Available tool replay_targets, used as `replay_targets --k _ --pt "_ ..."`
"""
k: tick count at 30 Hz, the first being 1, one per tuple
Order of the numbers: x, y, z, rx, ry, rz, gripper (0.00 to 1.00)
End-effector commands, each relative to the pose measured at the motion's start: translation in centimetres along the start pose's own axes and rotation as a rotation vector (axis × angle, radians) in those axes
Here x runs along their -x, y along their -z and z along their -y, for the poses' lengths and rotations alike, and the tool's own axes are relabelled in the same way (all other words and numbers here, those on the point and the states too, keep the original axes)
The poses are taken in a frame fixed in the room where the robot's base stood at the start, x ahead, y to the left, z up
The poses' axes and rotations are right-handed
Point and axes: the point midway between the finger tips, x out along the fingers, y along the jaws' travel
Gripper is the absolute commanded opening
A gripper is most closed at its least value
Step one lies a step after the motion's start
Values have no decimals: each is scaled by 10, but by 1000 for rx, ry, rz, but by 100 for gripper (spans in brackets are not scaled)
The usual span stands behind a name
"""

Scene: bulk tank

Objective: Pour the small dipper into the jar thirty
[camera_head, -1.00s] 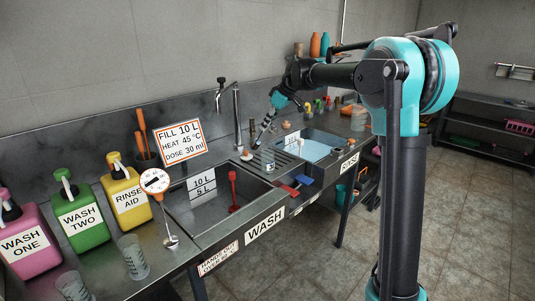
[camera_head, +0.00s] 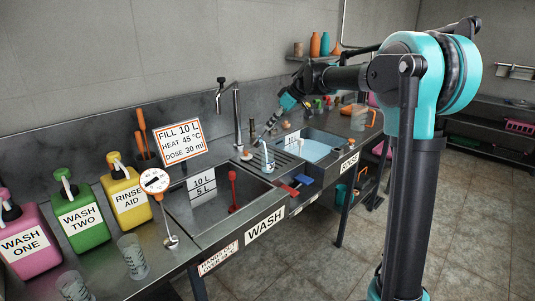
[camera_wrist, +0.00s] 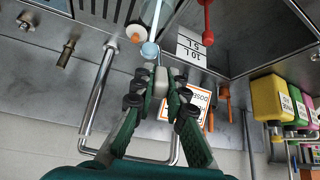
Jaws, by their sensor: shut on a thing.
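My gripper (camera_wrist: 160,95) is shut on a pale grey piece (camera_wrist: 161,80), seen between the fingertips in the wrist view. This looks like the small dipper's handle, but its bowl is not clear. In the head view my gripper (camera_head: 268,130) hangs over the drainboard between the two basins. A small clear, bluish vessel (camera_head: 267,158) stands just below it. I cannot tell whether this is the jar thirty or part of the dipper. A clear vessel also shows ahead of the fingers in the wrist view (camera_wrist: 152,14). No "30" mark is readable on any vessel.
Two graduated clear cups (camera_head: 132,256) stand at the front left, near the pink, green and yellow bottles (camera_head: 80,214). The wash basin (camera_head: 215,205) is at left, the water-filled rinse basin (camera_head: 318,147) at right. A tall faucet (camera_head: 237,118) rises close behind my gripper.

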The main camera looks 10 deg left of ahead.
Motion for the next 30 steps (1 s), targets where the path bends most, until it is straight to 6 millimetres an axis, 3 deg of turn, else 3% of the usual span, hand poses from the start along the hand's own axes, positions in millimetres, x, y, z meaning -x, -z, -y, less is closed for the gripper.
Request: replay_targets --k 30 --pt "5 -16 0 0 0 -112 0"
